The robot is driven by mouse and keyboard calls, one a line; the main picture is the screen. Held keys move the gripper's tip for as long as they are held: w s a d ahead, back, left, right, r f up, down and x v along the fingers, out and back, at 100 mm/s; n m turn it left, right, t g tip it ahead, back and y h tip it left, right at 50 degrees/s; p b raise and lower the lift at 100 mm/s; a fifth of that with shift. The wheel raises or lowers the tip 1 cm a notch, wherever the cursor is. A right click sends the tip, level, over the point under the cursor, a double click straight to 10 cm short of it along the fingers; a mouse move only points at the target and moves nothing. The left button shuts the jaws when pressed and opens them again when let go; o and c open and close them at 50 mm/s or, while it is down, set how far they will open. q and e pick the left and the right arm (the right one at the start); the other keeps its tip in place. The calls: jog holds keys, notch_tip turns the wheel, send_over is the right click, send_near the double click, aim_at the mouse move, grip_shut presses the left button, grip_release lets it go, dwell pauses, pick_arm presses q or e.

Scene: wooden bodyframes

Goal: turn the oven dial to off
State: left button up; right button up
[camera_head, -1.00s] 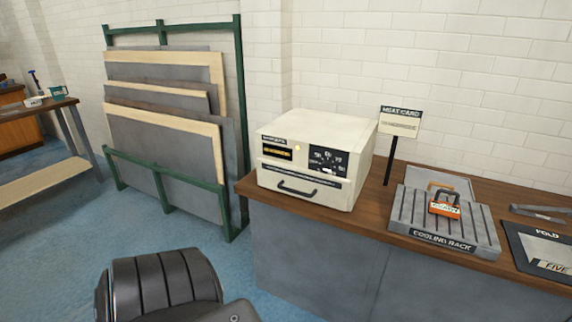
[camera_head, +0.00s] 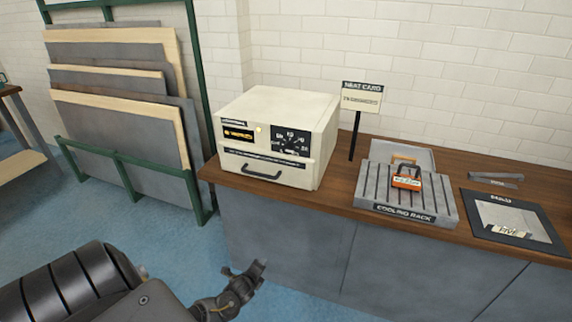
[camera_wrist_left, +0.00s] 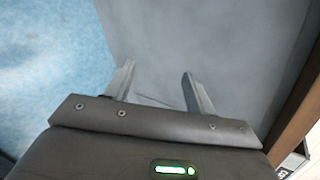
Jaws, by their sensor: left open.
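The white oven (camera_head: 275,140) stands on the left end of the wooden counter. Its black dial panel (camera_head: 290,138) is on the right part of the front face, with a lit yellow display to the left. The dial's exact setting is too small to read. My left gripper (camera_head: 262,268) is low in front of the grey counter front, below and apart from the oven. In the left wrist view its two fingers (camera_wrist_left: 160,85) are spread and empty, facing the grey cabinet surface. My right gripper is not in view.
The wooden counter (camera_head: 340,200) has an overhanging edge above my left gripper. A heat card sign (camera_head: 361,98), a cooling rack (camera_head: 400,210) with an orange padlock-like item (camera_head: 407,178), and a dark mat (camera_head: 470,225) are to the right. A green sheet rack (camera_head: 205,110) stands left.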

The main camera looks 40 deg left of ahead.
pick_arm(q)
jog(key=w+a+r+m+t+y, duration=0.1)
jog(key=w+r+m+t, duration=0.3)
jog(key=r, duration=0.6)
jog(key=w+a+r+m, duration=0.1)
jog(key=w+r+m, duration=0.3)
jog(key=r, duration=0.6)
jog(key=m+t+p, duration=0.2)
jog(key=m+t, duration=0.1)
jog(key=m, duration=0.3)
send_near(287, 150)
jog(key=p+x, duration=0.1)
jog(key=x, duration=0.6)
jog(key=shift+w+a, duration=0.15)
jog(key=shift+w, duration=0.1)
jog(key=shift+x, duration=0.85)
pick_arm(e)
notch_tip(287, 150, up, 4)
pick_arm(q)
jog(key=c, duration=1)
